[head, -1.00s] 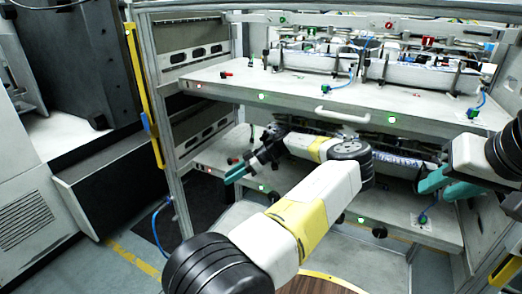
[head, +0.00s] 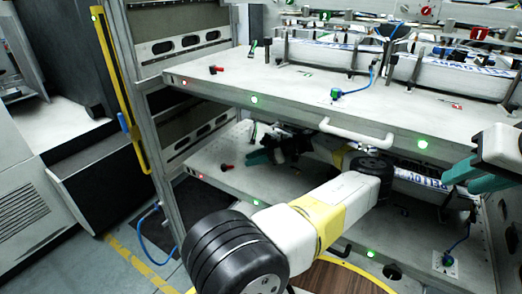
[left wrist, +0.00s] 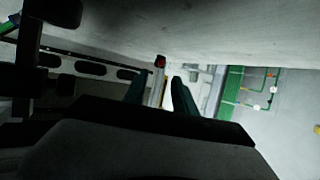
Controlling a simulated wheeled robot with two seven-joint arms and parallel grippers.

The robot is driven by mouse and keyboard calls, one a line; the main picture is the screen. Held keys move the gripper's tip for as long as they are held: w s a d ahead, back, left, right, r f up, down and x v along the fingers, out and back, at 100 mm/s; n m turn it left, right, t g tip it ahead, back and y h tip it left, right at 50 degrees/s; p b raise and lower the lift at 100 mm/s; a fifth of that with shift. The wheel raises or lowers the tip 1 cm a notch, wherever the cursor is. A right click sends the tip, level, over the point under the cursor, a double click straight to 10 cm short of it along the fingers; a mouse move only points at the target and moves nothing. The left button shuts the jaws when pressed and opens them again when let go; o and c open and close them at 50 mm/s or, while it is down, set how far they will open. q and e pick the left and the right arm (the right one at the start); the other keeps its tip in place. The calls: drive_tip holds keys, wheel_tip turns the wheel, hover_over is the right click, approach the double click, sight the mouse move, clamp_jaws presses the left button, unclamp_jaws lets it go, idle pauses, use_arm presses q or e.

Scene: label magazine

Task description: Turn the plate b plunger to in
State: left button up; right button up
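A red plunger knob (head: 227,167) sits on the left part of the lower plate (head: 215,150); a similar red knob (head: 216,70) is on the upper plate (head: 300,85). I can read no letter marking plate b. My left gripper (head: 258,157) is over the lower plate, just right of its red knob and apart from it. In the left wrist view a red knob (left wrist: 160,62) shows beyond and between the two fingers (left wrist: 157,88), which are apart and empty. My right gripper (head: 462,180) is at the right, its teal fingers apart with nothing seen between them.
A white handle (head: 355,130) sticks out from the upper plate's front edge, above my left arm. Green lights (head: 254,99) and a blue cable (head: 372,78) are on the upper plate. A frame post with a yellow strip (head: 118,95) stands at the left. The gap between plates is low.

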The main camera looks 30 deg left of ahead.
sight(237, 170)
use_arm(q)
drive_tip(key=x, duration=0.7)
clamp_jaws()
